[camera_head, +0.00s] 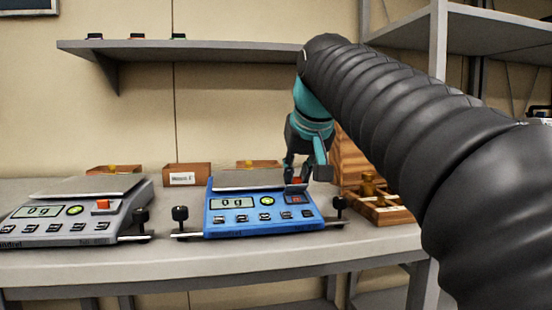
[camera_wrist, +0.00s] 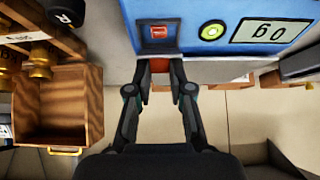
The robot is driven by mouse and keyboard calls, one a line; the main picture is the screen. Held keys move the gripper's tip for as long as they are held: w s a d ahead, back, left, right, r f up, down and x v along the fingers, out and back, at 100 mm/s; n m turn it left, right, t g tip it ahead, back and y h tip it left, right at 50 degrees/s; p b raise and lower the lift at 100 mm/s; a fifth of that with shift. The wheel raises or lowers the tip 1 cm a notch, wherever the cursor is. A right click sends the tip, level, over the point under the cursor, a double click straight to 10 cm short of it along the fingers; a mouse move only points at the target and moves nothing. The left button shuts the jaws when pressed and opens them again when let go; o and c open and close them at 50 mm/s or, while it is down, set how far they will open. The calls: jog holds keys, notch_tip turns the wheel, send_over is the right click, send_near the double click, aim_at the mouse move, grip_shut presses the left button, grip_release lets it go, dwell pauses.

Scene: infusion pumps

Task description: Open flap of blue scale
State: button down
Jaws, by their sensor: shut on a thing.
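The blue scale (camera_head: 262,210) stands on the table, its display reading "0 g". The wrist view shows the same blue scale (camera_wrist: 270,15) upside down. A small recess with a red mark (camera_wrist: 158,33) shows uncovered at the panel's right side in the head view (camera_head: 296,198). My gripper (camera_head: 297,180) is over the scale's right side, behind that recess. In the wrist view my gripper (camera_wrist: 160,78) is shut on a small red piece, seemingly the flap (camera_wrist: 160,65), at the recess's edge. The fingers partly hide the flap; its exact angle cannot be told.
A grey scale (camera_head: 72,215) with a red piece stands to the left. A wooden box with brass weights (camera_head: 375,205) stands close on the right. Small wooden boxes (camera_head: 187,175) line the back. A shelf (camera_head: 185,48) hangs on the wall.

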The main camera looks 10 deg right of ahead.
aim_at(293, 193)
jog(key=p, duration=0.1)
jog(key=r+g+p, duration=0.1)
jog(key=p, duration=0.1)
jog(key=shift+w+r, duration=0.15)
jog(key=shift+w, duration=0.15)
jog(key=p, duration=0.1)
jog(key=g+p, duration=0.1)
jog(key=p, duration=0.1)
jog(key=shift+w+g, duration=0.3)
jog(key=shift+w+f+g+p, duration=0.3)
jog(key=shift+w+g+p, duration=0.3)
jog(key=shift+g, duration=0.4)
jog(key=shift+w+f+g, duration=0.1)
jog(key=shift+w+g, duration=0.1)
jog(key=shift+g, duration=0.45)
jog(key=shift+w+f+g, duration=0.1)
jog(key=shift+w+g, duration=0.1)
jog(key=shift+g, duration=0.45)
jog(key=c, duration=1)
grip_release()
jog(key=shift+c, duration=0.2)
jog(key=shift+r, duration=0.1)
